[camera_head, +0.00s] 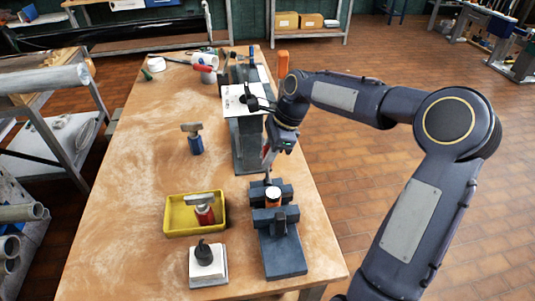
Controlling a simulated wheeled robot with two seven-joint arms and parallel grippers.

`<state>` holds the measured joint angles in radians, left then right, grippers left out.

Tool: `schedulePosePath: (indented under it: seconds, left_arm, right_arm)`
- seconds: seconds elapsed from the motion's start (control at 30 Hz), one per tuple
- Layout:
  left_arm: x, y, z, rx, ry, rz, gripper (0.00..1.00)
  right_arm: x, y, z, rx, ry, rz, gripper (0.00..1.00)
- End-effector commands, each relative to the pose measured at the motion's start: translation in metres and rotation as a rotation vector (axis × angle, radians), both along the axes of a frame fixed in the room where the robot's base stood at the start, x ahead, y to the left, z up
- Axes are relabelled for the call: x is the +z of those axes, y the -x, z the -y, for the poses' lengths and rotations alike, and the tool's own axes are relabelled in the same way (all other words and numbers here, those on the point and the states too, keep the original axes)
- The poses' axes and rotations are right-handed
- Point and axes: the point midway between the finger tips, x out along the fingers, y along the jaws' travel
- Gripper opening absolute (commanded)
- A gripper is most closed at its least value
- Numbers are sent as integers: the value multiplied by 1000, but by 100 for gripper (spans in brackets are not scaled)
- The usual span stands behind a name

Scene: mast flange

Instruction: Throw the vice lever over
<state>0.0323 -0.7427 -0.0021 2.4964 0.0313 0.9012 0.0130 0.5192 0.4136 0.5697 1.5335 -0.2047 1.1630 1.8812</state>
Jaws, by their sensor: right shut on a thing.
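A dark blue-grey vice (281,258) stands near the front right edge of the wooden table. An orange and white cylinder (273,196) sits upright between its jaws. My right gripper (268,168) reaches down just behind the vice, with its fingers shut on a thin grey part that looks like the vice lever. The fingers and that part overlap in the picture, so the exact grip is hard to see. My left gripper is not in view.
A yellow tray (176,231) holding a red-handled tool (205,213) is left of the vice. A white block with a dark knob (208,262) stands in front of it. A blue-handled tool (195,145) stands further back. A grey stand (246,147) rises behind the vice.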

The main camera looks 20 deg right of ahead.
Motion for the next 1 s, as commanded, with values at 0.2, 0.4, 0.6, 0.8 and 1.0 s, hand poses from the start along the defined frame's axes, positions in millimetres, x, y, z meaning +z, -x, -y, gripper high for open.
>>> schedulePosePath:
  seconds: [0.2, 0.4, 0.6, 0.8, 1.0]
  left_arm:
    - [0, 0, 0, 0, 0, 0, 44]
    - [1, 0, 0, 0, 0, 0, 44]
    - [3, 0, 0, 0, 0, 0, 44]
    - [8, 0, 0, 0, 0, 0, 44]
    - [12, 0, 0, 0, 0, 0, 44]
  right_arm:
    - [0, 0, 0, 0, 0, -1, 0]
    - [0, 1, 3, -2, -21, 5, 0]
    - [0, 3, 14, -6, -103, 24, 0]
    - [-4, 8, 31, -8, -254, 63, 0]
    - [-12, 13, 50, -8, -439, 109, 0]
